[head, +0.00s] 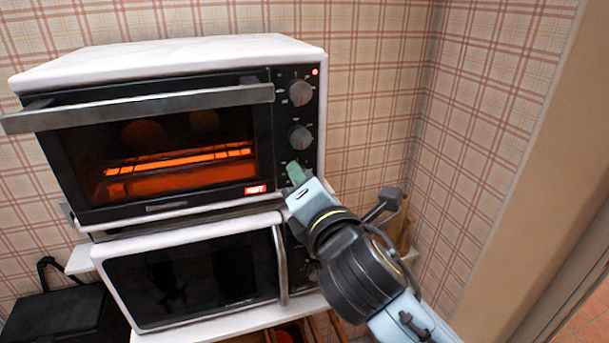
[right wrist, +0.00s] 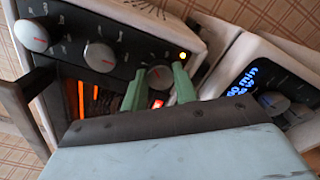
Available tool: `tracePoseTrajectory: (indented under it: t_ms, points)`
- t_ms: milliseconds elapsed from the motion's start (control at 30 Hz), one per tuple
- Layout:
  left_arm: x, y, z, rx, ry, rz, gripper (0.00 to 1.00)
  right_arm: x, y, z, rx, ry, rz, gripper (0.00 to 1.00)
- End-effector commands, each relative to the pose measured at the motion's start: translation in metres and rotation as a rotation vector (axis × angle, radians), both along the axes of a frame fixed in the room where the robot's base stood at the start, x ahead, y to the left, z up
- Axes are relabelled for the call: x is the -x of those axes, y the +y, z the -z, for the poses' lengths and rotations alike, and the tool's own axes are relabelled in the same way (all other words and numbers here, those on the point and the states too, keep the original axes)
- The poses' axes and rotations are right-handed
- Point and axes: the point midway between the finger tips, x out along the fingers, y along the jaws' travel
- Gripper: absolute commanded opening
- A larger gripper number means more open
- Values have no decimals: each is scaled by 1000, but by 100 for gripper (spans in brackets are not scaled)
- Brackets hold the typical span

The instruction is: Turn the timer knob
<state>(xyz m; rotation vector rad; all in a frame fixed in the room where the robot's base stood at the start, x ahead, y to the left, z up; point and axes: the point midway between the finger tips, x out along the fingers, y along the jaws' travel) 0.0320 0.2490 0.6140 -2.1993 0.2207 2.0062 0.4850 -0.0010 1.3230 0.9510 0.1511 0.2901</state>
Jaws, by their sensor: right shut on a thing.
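The toaster oven (head: 170,62) stands against the wall with a column of round grey knobs on its black right panel. The top knob (head: 300,92) and middle knob (head: 301,137) are clear. My right gripper (head: 295,172) is at the lowest knob and covers it in the head view. In the right wrist view that timer knob (right wrist: 160,78) sits between the green fingertips of my right gripper (right wrist: 158,70), which is shut on it. Its red pointer line shows; the lettering around it is too small to read. My left gripper is not in view.
The oven glows orange inside, with a red HOT sign (head: 256,189) lit. Its door handle (head: 140,107) juts forward. A white microwave (head: 190,278) is directly below; its blue display (right wrist: 243,80) shows in the right wrist view. The wall corner is to the right.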

Motion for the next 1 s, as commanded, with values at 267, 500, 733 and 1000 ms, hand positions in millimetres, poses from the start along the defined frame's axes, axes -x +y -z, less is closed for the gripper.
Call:
tracePoseTrajectory:
  t_ms: [267,500,733,1000]
  points:
    - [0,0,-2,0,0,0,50,0,0,1,-23,9,-2,6]
    - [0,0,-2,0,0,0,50,0,0,1,-22,9,-1,6]
    - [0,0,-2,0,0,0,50,0,0,1,-21,8,0,50]
    - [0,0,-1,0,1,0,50,1,0,0,-22,7,0,50]
